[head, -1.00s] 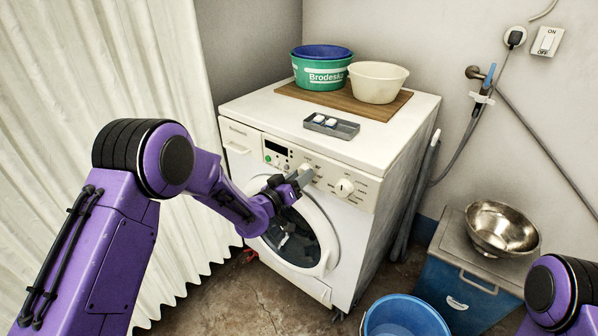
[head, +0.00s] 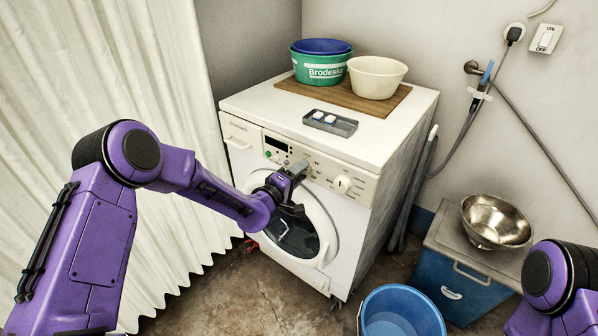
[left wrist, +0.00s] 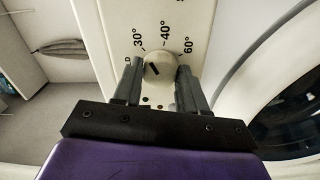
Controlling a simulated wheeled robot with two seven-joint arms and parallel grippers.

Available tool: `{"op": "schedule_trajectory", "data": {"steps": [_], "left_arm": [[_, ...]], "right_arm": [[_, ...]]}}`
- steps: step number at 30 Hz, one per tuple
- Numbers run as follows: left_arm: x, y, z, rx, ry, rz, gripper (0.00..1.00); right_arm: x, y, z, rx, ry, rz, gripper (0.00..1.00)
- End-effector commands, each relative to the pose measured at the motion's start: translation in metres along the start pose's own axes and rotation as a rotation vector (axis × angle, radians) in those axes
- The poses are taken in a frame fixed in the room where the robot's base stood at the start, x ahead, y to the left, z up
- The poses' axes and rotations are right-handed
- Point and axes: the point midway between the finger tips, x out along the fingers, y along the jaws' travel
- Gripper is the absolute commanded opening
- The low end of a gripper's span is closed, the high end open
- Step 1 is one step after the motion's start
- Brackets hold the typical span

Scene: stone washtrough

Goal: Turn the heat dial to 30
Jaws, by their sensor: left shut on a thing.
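The washing machine (head: 360,205) stands against the back wall, its control panel facing me. In the left wrist view the white heat dial (left wrist: 160,67) sits between the two grey fingers of my left gripper (left wrist: 160,84), which is shut on it. The dial's dark mark points up and left, on the side of the 30° label (left wrist: 140,36); I cannot tell the exact setting. The 40° and 60° labels lie farther right. In the head view my left gripper (head: 298,170) is at the panel and hides the heat dial. My right gripper is out of view.
Another dial (head: 342,184) sits right on the panel. A grey tray (head: 330,123), a green tub (head: 318,68) and a cream basin (head: 376,78) stand on top. A blue bucket (head: 400,312) and a blue cooler with a metal bowl (head: 495,220) stand at right. A curtain (head: 110,70) hangs left.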

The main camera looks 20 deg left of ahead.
Motion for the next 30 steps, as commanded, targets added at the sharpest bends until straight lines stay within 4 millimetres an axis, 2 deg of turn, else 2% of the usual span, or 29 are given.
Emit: {"op": "schedule_trajectory", "data": {"steps": [12, 29, 30], "left_arm": [[-0.0003, -0.0003, 0.0001, -0.19, 0.0, -0.001, 0.11], [-0.0002, -0.0003, 0.0004, -0.217, -0.001, -0.002, 0.11], [-0.0002, -0.0003, 0.0004, -0.216, -0.001, -0.002, 0.51]], "right_arm": [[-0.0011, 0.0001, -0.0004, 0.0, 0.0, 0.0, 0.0], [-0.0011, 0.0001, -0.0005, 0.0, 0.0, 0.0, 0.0], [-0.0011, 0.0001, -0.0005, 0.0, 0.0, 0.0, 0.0]]}}
